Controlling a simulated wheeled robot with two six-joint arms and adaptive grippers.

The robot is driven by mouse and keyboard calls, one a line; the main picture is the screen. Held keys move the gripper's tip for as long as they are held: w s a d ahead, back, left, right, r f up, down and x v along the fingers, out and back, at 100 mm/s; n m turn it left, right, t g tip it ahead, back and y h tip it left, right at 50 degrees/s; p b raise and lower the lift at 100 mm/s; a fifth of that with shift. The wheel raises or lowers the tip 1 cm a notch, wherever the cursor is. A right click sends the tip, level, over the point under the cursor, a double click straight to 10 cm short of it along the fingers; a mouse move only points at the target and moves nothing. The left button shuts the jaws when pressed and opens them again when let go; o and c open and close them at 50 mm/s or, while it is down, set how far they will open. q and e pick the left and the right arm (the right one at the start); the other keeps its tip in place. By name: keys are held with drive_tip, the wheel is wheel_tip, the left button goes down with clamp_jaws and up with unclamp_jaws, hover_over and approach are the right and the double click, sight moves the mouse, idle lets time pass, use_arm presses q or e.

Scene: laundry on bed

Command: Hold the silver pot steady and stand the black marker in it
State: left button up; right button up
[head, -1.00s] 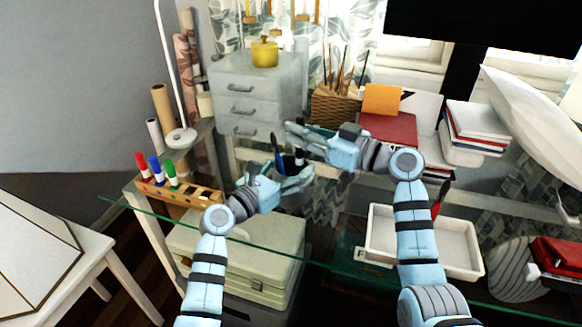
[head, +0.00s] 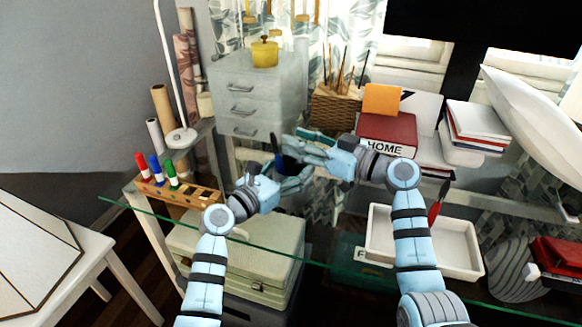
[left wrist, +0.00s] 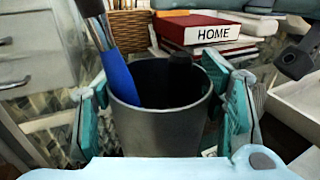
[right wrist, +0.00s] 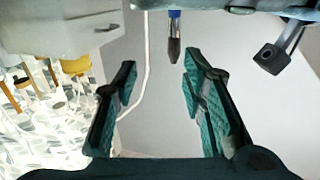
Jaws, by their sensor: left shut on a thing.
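The silver pot (left wrist: 160,128) stands upright between the fingers of my left gripper (head: 285,178), which is shut on it. In the left wrist view a blue-handled brush (left wrist: 120,80) leans left in the pot. The black marker (left wrist: 180,72) is inside the pot near the far wall, its dark end just above the rim; its lower part is hard to see. My right gripper (head: 298,143) is just above and behind the pot. In the right wrist view its fingers (right wrist: 157,78) are apart with nothing between them; the brush tip (right wrist: 173,50) shows beyond.
A block with red, blue and green markers (head: 180,192) stands left on the glass desk. Grey drawers (head: 255,95) and a wicker basket of brushes (head: 335,108) are behind. A red book (head: 387,130) and a white tray (head: 455,250) lie to the right.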

idle(0.4)
use_arm(q)
drive_tip(key=o, duration=1.2)
use_arm(e)
wheel_tip(320, 180, up, 10)
use_arm(q)
drive_tip(key=shift+o, duration=0.2)
